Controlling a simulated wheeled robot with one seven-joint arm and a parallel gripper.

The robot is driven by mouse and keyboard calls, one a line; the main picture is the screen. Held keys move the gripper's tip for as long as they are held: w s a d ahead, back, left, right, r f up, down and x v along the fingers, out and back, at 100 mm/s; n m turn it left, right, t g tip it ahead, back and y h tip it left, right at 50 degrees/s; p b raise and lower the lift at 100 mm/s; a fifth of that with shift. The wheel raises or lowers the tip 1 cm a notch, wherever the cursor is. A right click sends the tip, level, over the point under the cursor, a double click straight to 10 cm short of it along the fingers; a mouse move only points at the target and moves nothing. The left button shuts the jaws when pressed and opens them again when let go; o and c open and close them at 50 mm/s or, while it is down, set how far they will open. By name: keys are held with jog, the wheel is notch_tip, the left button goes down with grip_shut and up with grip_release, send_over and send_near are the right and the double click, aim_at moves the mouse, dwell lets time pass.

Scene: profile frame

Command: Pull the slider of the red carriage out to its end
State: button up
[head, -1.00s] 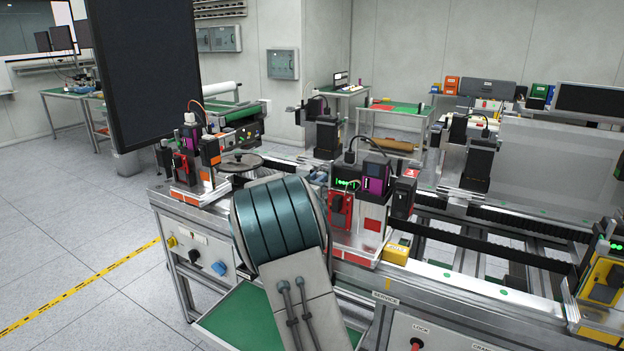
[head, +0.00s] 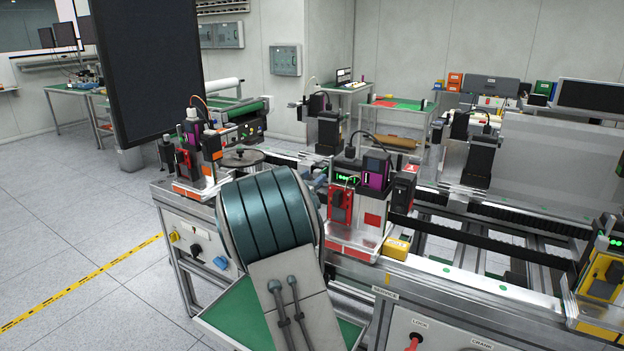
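A carriage with red parts (head: 372,219) stands on the near rail at the middle of the head view. It has a red block with a dark knob (head: 340,204) on its front, a purple module (head: 377,172) and a small green-lit display (head: 347,179). A second carriage with red parts (head: 186,163) stands farther left. I cannot tell the slider's position on either. My arm, with teal bands, rises in front between them and hides part of the bench. My gripper is not in view, so its state and contact are hidden.
A yellow carriage (head: 603,277) stands at the right edge. A yellow box (head: 397,246) sits beside the middle carriage. Below are a panel with a red LOCK handle (head: 413,342) and a green shelf (head: 240,315). A large dark screen (head: 148,70) stands at left.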

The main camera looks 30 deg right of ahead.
jog(key=b+v, duration=0.1)
jog(key=v, duration=1.2)
jog(key=shift+b, duration=0.4)
jog(key=s+a+f+n+t+y, duration=0.1)
jog(key=s+a+f+n+y, duration=0.1)
jog(key=s+a+n+y, duration=0.45)
jog(key=s+a+f+n+y, duration=0.1)
jog(key=s+a+n+y, duration=0.2)
jog(key=a+y, duration=0.55)
jog(key=s+d+f+n+g, duration=0.1)
jog(key=s+f+g, duration=0.3)
jog(key=s, duration=0.7)
jog(key=s+d+f+n+g, duration=0.1)
jog(key=s+d+f+g, duration=0.1)
jog(key=s, duration=0.9)
notch_tip(320, 180, down, 2)
jog(key=shift+s+d+f+g, duration=0.1)
jog(key=shift+s+d+g, duration=0.2)
jog(key=shift+g, duration=0.6)
jog(key=shift+a, duration=0.1)
